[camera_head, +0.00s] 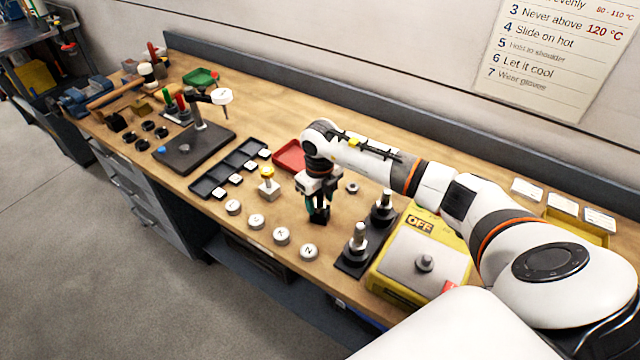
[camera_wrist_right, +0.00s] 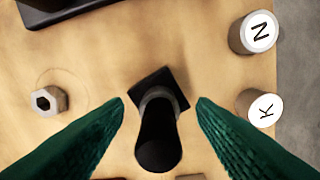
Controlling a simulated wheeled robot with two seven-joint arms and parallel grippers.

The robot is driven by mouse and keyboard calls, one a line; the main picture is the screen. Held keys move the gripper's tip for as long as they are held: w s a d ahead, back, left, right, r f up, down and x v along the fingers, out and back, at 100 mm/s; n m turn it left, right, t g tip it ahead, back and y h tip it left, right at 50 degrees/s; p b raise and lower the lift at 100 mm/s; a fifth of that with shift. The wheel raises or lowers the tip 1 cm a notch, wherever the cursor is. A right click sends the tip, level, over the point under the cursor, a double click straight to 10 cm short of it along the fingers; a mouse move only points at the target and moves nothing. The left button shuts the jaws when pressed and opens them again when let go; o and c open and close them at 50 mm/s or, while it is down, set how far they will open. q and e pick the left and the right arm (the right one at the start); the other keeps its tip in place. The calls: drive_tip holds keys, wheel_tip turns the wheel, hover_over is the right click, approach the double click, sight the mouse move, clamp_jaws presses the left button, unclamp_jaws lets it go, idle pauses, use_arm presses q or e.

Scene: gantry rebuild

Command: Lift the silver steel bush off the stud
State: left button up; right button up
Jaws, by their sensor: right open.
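My right gripper (camera_head: 318,205) points down over the bench. In the right wrist view its two green fingers (camera_wrist_right: 160,108) are apart, one on each side of a dark upright post (camera_wrist_right: 158,145). This post has a grey collar low on it and a black square base; I cannot tell whether the collar is the silver steel bush. In the head view a black plate (camera_head: 350,265) to the right carries two studs with silver tops, a nearer one (camera_head: 358,236) and a farther one (camera_head: 383,204). My left gripper is out of view.
A yellow heater (camera_head: 390,290) marked OFF stands right of the plate. A grey hex nut (camera_head: 352,187) lies behind my gripper, also in the wrist view (camera_wrist_right: 47,100). Lettered round pieces (camera_head: 281,236) line the front edge. A red tray (camera_head: 290,156) sits behind.

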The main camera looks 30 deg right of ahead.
drive_tip(key=shift+f, duration=0.4)
drive_tip(key=shift+c, duration=0.4)
drive_tip(key=c, duration=1)
drive_tip(key=shift+r, duration=0.1)
drive_tip(key=shift+r, duration=0.1)
drive_tip(key=shift+r+p, duration=2.55)
drive_tip(key=shift+r, duration=1.2)
